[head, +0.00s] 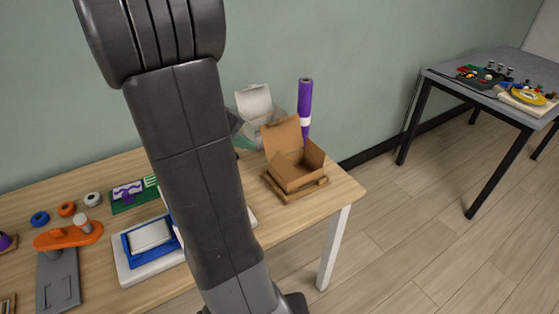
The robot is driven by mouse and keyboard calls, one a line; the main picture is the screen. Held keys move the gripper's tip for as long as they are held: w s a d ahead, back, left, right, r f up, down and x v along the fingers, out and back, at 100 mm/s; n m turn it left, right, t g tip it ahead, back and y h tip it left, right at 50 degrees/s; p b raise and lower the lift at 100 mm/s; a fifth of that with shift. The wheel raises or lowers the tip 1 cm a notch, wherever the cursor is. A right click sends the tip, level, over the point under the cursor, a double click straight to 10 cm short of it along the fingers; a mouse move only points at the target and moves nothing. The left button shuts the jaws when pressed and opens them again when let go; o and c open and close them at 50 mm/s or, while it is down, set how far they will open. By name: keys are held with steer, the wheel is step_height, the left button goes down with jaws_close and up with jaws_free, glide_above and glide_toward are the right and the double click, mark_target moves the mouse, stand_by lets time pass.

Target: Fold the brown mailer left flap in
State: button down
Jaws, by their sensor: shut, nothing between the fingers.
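The brown mailer (300,177) is an open cardboard box near the right end of the wooden table. Its large lid panel (283,141) stands up and leans back at the far left side. The box looks empty. I cannot clearly make out a separate left flap at this size. The mailer rests on a low brown wooden base. My arm comes down through the middle of the head view, left of the mailer and apart from it in the picture. My gripper is not in view, below the bottom edge or hidden by the arm.
A pale open box (254,104) and an upright purple roll (305,98) stand behind the mailer. A blue and white frame (143,249), an orange tool (62,237) and several tape rolls lie left. The floor right of the table (345,188) is clear up to a grey table (500,65).

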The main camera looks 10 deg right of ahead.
mark_target(285, 161)
steer(key=x, duration=1.3)
steer(key=shift+w+d+f, duration=0.15)
steer(key=shift+w+f, duration=0.1)
steer(key=shift+f, duration=0.15)
steer(key=shift+w+d+r+y+p, duration=0.15)
steer(key=shift+d+y+p, duration=0.15)
steer(key=shift+y+p, duration=0.45)
steer(key=p, duration=0.1)
steer(key=y+p, duration=0.1)
steer(key=p, duration=0.1)
steer(key=shift+d+r+g, duration=0.15)
steer(key=shift+d+g, duration=0.15)
steer(key=shift+d, duration=0.05)
steer(key=y+p, duration=0.1)
steer(key=p, duration=0.1)
steer(key=y+p, duration=0.1)
steer(key=shift+w+d+f+g+p, duration=0.2)
steer(key=shift+d+f+g+p, duration=0.1)
steer(key=shift+d+p, duration=0.1)
steer(key=shift+d+f+y+p, duration=0.15)
steer(key=shift+f+y+p, duration=0.15)
steer(key=shift+p, duration=0.25)
steer(key=shift+w+d+f+b, duration=0.15)
steer(key=shift+d+f+b, duration=0.1)
steer(key=shift+f+b, duration=0.15)
steer(key=shift+w+d+f+b, duration=0.1)
steer(key=shift+d+f+b, duration=0.2)
steer(key=shift+b, duration=0.35)
